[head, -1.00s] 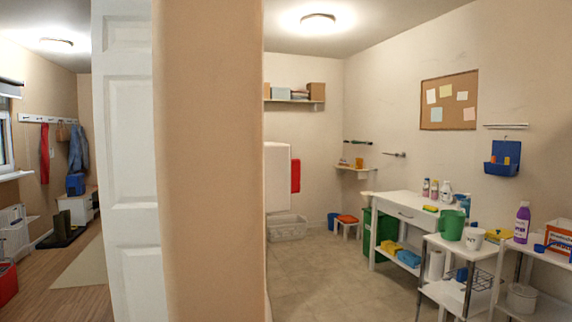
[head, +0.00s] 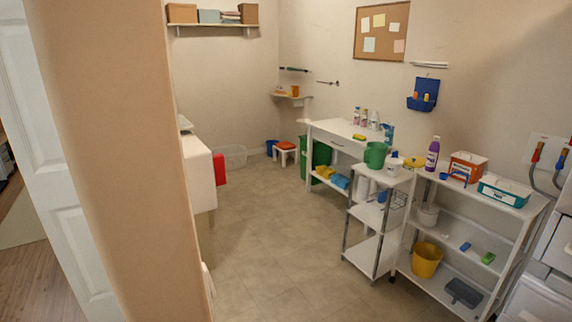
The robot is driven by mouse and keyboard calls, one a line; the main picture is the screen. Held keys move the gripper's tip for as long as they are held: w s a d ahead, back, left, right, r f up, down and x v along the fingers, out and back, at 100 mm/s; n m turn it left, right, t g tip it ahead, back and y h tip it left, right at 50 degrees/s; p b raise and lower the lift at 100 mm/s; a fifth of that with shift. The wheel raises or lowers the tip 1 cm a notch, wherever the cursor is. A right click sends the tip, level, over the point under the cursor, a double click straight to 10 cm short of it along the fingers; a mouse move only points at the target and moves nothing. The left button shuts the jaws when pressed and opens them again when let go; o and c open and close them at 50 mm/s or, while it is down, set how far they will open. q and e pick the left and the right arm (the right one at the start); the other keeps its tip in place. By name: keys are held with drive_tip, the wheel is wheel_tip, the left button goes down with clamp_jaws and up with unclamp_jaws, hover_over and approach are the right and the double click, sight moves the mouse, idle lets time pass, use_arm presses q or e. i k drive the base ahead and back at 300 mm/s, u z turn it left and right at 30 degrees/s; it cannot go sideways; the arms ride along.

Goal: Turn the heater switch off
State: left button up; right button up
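No heater and no heater switch can be made out in the head view. A white boxy unit (head: 197,172) with a red item (head: 219,169) at its side stands just past the wall end; its front is hidden, so I cannot tell what it is. Neither of my grippers is in view.
A wall end (head: 110,130) and a white door (head: 40,170) fill the left. White shelves (head: 470,240) with cleaning goods and a white table (head: 340,141) line the right wall. A white appliance (head: 545,270) stands at the right edge. The tiled floor (head: 270,240) between is clear.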

sight(219, 159)
drive_tip(key=z, duration=1.25)
drive_tip(key=i, duration=0.95)
drive_tip(key=u, duration=2.85)
